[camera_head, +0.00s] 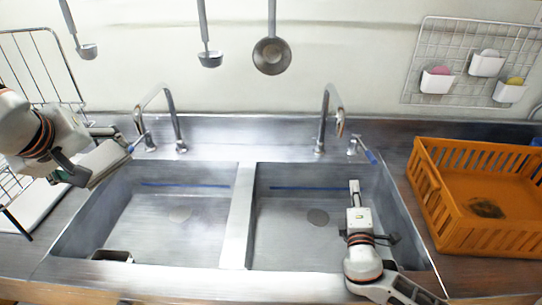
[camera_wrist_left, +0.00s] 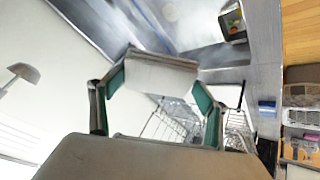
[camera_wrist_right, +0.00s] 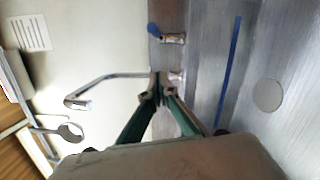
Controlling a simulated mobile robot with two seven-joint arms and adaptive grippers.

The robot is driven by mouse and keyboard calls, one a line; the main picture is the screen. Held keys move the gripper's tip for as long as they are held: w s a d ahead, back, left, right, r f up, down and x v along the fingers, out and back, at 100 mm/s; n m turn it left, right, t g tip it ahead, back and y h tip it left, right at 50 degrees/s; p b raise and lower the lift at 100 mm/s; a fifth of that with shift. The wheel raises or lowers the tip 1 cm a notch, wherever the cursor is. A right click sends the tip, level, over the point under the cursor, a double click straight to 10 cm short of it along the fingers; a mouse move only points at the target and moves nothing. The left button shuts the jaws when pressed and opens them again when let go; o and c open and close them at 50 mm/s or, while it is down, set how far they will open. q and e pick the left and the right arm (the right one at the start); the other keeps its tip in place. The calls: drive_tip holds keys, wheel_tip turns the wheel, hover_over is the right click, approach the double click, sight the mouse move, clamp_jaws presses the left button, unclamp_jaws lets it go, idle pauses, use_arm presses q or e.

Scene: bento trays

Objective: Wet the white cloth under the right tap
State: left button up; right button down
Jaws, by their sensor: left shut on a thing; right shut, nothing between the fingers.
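The white cloth (camera_head: 103,158) is a folded block in my left gripper (camera_head: 100,150), held over the left end of the sink. In the left wrist view the cloth (camera_wrist_left: 160,74) sits between the two fingers. My right gripper (camera_head: 354,186) is shut and empty above the right basin (camera_head: 295,235), apart from the tap. The right tap (camera_head: 326,112) is a curved metal spout behind that basin, with a blue-tipped lever (camera_head: 370,156) to its right. The tap also shows in the right wrist view (camera_wrist_right: 105,79), beyond the shut fingertips. No water is visible.
The left tap (camera_head: 168,112) stands behind the left basin (camera_head: 150,225), and a divider (camera_head: 238,220) separates the basins. An orange crate (camera_head: 480,240) stands on the right counter. A wire rack (camera_head: 35,65) is at far left. Ladles hang on the wall.

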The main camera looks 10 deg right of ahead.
use_arm(q)
drive_tip(key=shift+r+p, duration=1.05)
drive_tip(key=shift+p, duration=0.05)
drive_tip(key=shift+r, duration=0.2)
drive_tip(key=shift+f, duration=0.1)
use_arm(e)
drive_tip(key=w+d+r, duration=0.1)
drive_tip(key=w+d, duration=0.6)
drive_tip(key=w, duration=0.2)
drive_tip(key=shift+d, duration=0.2)
drive_tip(key=shift+s+d+r, duration=0.1)
use_arm(q)
drive_tip(key=shift+f+b, duration=0.55)
drive_tip(key=shift+f, duration=0.05)
drive_tip(key=shift+f+b, duration=0.25)
drive_tip(key=shift+b, duration=0.05)
use_arm(e)
drive_tip(key=shift+s+d+n+t+y, duration=0.15)
drive_tip(key=shift+d+n+y, duration=0.1)
drive_tip(key=shift+d+y, duration=0.2)
drive_tip(key=shift+s+d+n+t+y, duration=0.15)
drive_tip(key=shift+d+n+y, duration=0.1)
drive_tip(key=shift+d+y, duration=0.15)
drive_tip(key=shift+a, duration=0.1)
